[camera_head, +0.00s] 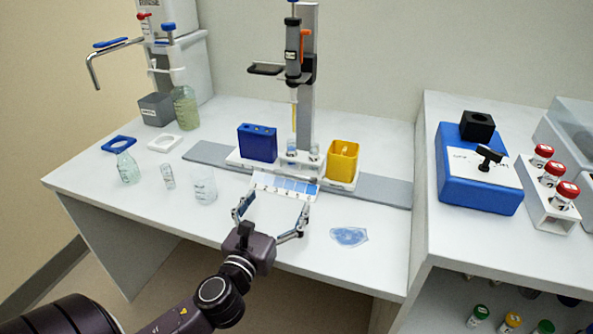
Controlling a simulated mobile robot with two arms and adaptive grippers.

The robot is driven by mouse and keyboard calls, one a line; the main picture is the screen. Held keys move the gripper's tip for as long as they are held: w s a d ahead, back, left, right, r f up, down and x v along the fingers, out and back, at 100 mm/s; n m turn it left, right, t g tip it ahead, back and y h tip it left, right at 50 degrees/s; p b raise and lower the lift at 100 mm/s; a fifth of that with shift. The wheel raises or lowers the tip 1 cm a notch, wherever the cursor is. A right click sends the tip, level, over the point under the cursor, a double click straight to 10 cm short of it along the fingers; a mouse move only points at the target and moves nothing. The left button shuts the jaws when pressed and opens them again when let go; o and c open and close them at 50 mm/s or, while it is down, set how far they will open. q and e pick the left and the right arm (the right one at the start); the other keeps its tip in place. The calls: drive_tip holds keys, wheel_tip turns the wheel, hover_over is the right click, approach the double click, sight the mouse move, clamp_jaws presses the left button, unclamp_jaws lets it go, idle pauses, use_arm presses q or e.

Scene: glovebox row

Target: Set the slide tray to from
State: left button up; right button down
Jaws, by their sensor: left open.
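The slide tray (286,181) seems to be the small white tray with blue panels, at the front of the white bench below the dispenser stand. It lies just in front of the white holder block; I cannot tell whether it touches it. My left gripper (272,207) reaches in from below with its two fingers spread wide, one toward each end of the tray's near side. Nothing is held between the fingers. Whether a fingertip touches the tray is not clear. My right gripper is not in view.
A grey rail (384,190) crosses the bench behind the tray. A blue box (257,143) and a yellow box (342,160) flank the stand (307,80). A clear beaker (204,187) stands left of the gripper, a bluish flat patch (349,236) lies right. A higher bench adjoins right.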

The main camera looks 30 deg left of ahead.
sight(293, 176)
use_arm(q)
drive_tip(key=shift+w+r, duration=0.15)
drive_tip(key=shift+w, duration=0.25)
drive_tip(key=x, duration=1)
drive_tip(key=shift+a, duration=0.15)
drive_tip(key=shift+c, duration=0.4)
